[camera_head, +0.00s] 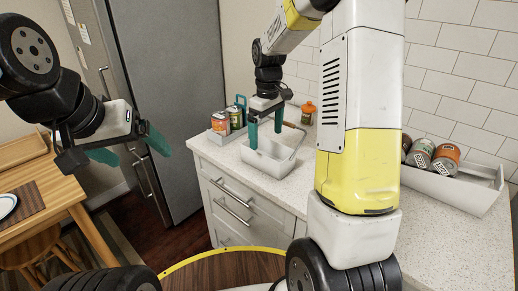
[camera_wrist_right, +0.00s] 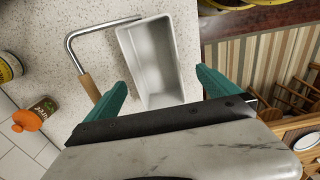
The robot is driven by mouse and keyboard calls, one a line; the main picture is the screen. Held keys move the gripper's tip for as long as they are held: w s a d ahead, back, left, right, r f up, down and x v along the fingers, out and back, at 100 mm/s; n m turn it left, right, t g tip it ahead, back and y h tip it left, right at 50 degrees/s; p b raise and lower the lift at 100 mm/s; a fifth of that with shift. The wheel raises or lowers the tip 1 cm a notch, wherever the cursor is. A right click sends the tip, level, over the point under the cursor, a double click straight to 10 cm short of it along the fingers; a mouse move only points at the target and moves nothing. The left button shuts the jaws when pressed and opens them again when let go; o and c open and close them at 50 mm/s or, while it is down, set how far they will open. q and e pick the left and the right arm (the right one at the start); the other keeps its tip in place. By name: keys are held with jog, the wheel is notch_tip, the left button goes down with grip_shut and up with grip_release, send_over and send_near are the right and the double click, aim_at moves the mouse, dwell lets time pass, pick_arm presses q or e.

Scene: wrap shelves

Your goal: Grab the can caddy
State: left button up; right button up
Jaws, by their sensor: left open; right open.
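The can caddy (camera_head: 270,162) is an empty, pale, long open box on the counter, with a bent metal handle and a wooden grip (camera_head: 294,127). In the right wrist view the caddy (camera_wrist_right: 150,62) lies in the middle, with its metal handle (camera_wrist_right: 70,45) on the left. My right gripper (camera_head: 265,127) is open and empty, pointing down over the caddy; in its wrist view the teal fingertips (camera_wrist_right: 160,80) show on either side of the box. Contact cannot be told. My left gripper (camera_head: 130,147) is open and empty, out in front of the fridge.
A tray (camera_head: 468,195) holding several cans is at right. A wooden table (camera_head: 60,200) is at left.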

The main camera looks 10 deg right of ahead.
aim_at(268, 153)
jog(key=f, duration=0.8)
jog(key=shift+w+d+f, duration=0.3)
jog(key=c, duration=1.6)
jog(key=shift+r, duration=0.1)
jog(key=shift+c, duration=0.6)
jog(key=shift+r, duration=0.1)
